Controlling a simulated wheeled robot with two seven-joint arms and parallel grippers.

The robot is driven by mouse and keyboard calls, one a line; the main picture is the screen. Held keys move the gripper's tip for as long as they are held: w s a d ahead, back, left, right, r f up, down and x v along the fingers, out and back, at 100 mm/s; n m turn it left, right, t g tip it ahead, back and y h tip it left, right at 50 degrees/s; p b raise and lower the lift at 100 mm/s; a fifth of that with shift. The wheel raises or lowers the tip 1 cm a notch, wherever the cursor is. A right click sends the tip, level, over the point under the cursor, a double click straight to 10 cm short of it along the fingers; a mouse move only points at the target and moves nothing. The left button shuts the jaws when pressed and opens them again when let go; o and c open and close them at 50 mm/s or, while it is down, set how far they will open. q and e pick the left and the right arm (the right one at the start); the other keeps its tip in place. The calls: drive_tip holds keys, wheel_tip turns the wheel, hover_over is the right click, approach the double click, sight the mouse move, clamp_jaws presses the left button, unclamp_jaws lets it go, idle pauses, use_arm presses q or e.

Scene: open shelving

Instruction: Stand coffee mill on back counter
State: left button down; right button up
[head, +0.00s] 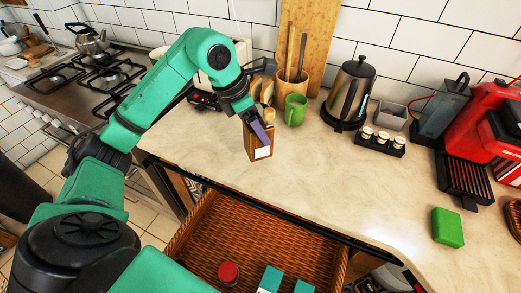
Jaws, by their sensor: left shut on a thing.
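A brown wooden block-shaped thing with a pale label, which I take to be the coffee mill (252,152), is upright at the near part of the pale counter (330,175). My left gripper (259,131) reaches down to it from above and is shut on it. The gripper's purple finger covers part of its top and front. I cannot tell whether its base touches the counter or is slightly above it. My right gripper is not in view.
A green mug (296,110), a steel kettle (350,92), a rack of small jars (380,140) and a red coffee machine (484,125) stand along the back and right. A green block (447,228) lies front right. An open wicker drawer (215,235) juts out below. The counter's middle is clear.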

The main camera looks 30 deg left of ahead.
sight(246, 127)
use_arm(q)
drive_tip(key=x, duration=0.4)
drive_tip(key=shift+s+a+f, duration=0.1)
drive_tip(key=shift+s+f, duration=0.1)
drive_tip(key=shift+s, duration=0.05)
drive_tip(key=f, duration=0.3)
drive_tip(key=shift+s+a+f+p, duration=0.2)
drive_tip(key=shift+s+f+p, duration=0.05)
drive_tip(key=shift+f+p, duration=0.1)
drive_tip(key=shift+w+d+f, duration=0.1)
drive_tip(key=shift+w+f, duration=0.05)
unclamp_jaws()
drive_tip(key=b+v, duration=0.1)
drive_tip(key=v, duration=1.1)
drive_tip(key=shift+b, duration=0.3)
